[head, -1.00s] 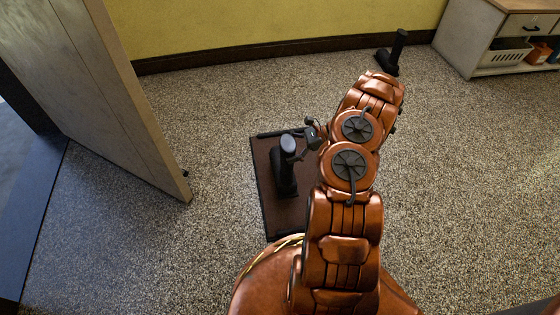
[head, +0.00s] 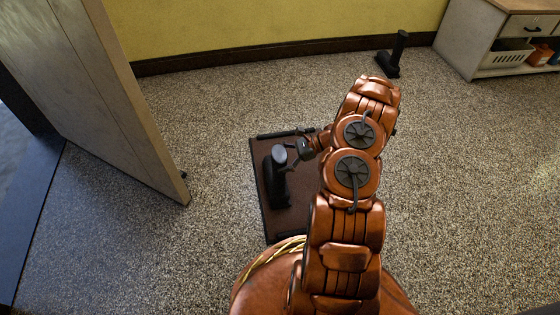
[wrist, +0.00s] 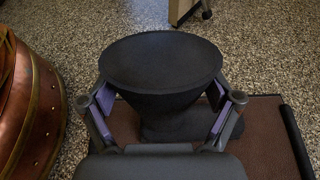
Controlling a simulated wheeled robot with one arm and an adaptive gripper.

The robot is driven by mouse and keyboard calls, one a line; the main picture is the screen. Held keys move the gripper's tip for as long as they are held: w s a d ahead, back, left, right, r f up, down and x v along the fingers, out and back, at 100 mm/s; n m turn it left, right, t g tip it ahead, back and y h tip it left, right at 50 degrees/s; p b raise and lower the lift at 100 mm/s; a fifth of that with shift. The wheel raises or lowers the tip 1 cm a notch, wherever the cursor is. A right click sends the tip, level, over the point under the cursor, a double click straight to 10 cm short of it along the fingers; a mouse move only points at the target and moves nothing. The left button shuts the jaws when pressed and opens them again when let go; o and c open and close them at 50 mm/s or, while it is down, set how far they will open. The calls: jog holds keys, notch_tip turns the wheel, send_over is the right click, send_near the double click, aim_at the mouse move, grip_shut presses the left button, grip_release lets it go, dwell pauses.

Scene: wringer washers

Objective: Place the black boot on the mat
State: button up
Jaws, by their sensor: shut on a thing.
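A black boot (head: 277,180) stands upright over the brown mat (head: 297,222) in the head view. Its wide round top (wrist: 160,60) fills the middle of the wrist view. My gripper (head: 294,153) comes from the right at the upper part of this boot and is shut on it. Its two fingers flank the boot in the wrist view. I cannot tell whether the sole touches the mat. A second black boot (head: 391,62) stands on the floor near the back wall.
A pale door panel (head: 125,110) stands open to the left of the mat. A white cabinet (head: 455,45) with a basket (head: 504,54) stands at the upper right. Speckled floor is clear around the mat.

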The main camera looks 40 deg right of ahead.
jog(key=o, duration=1.5)
jog(key=shift+f, duration=0.1)
jog(key=shift+o, duration=0.2)
